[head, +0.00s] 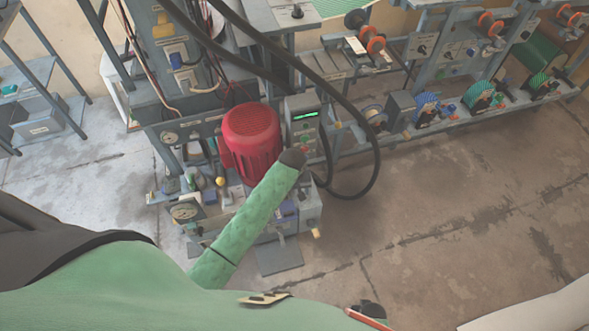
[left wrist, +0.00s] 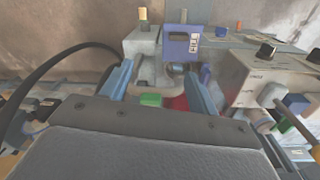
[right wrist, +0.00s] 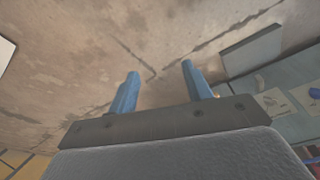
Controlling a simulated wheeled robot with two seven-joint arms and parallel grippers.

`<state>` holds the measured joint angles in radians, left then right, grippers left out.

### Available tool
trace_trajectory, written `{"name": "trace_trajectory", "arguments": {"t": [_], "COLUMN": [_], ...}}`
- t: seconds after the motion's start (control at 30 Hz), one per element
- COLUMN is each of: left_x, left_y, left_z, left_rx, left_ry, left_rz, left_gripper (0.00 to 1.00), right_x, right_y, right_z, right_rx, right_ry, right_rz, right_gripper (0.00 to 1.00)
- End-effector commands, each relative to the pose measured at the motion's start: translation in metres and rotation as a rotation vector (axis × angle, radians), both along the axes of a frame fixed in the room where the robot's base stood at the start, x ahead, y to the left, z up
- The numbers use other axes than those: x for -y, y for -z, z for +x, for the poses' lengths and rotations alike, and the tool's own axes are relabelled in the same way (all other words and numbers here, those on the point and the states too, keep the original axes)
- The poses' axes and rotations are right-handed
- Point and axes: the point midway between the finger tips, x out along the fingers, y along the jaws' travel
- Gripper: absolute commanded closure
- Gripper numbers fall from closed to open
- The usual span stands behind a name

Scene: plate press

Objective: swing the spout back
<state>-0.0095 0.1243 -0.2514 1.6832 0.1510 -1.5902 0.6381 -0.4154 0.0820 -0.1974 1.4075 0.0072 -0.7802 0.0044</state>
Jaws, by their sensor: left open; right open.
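The press unit with a red motor (head: 252,140) and a grey control box (head: 303,120) with a green display stands in the head view. My left gripper (head: 292,158) is over its front right part, and its jaws are hidden there. In the left wrist view its blue fingers (left wrist: 160,70) are apart, with no held object visible. A blue box with a display (left wrist: 181,44) lies beyond them, and green and red parts show low between them. I cannot make out the spout for sure. My right gripper (right wrist: 160,70) is open and empty above the floor.
A grey block with a yellow knob (left wrist: 142,40) and a panel with several knobs (left wrist: 265,75) flank the left gripper. Black hoses (head: 377,150) loop right of the control box. A long bench (head: 465,118) runs along the back right. The floor (head: 450,220) at right is clear.

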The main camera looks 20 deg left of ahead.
Motion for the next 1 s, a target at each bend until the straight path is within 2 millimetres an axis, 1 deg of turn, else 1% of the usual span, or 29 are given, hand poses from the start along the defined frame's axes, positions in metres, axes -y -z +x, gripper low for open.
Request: {"name": "trace_trajectory", "arguments": {"t": [0.03,0.1,0.2,0.33,0.47,0.57,0.67,0.9,1.0], "left_x": [-0.006,-0.014,-0.022,-0.03,-0.033,-0.033,-0.033,-0.034,-0.034], "left_y": [-0.011,-0.015,-0.019,-0.022,-0.021,-0.013,0.0,0.034,0.044], "left_z": [0.021,0.042,0.066,0.085,0.091,0.092,0.091,0.092,0.092], "left_rx": [-0.007,-0.02,-0.033,-0.043,-0.048,-0.051,-0.051,-0.049,-0.048], "left_ry": [-0.037,-0.088,-0.149,-0.199,-0.22,-0.222,-0.222,-0.222,-0.221], "left_rz": [0.01,0.02,0.029,0.038,0.042,0.042,0.042,0.042,0.042], "left_gripper": [0.4,0.4,0.4,0.4,0.4,0.4,0.4,0.4,0.4], "right_x": [0.008,0.017,0.027,0.036,0.04,0.042,0.045,0.049,0.05], "right_y": [0.009,0.026,0.045,0.059,0.066,0.069,0.072,0.078,0.08], "right_z": [-0.011,-0.024,-0.039,-0.053,-0.06,-0.064,-0.07,-0.089,-0.094], "right_rx": [-0.005,-0.005,-0.002,0.0,0.001,0.001,0.001,-0.013,-0.015], "right_ry": [-0.001,-0.001,-0.003,-0.003,-0.004,-0.005,-0.006,-0.007,-0.007], "right_rz": [-0.009,-0.016,-0.024,-0.029,-0.031,-0.033,-0.034,-0.036,-0.037], "right_gripper": [0.5,0.5,0.5,0.5,0.5,0.5,0.5,0.5,0.5]}}
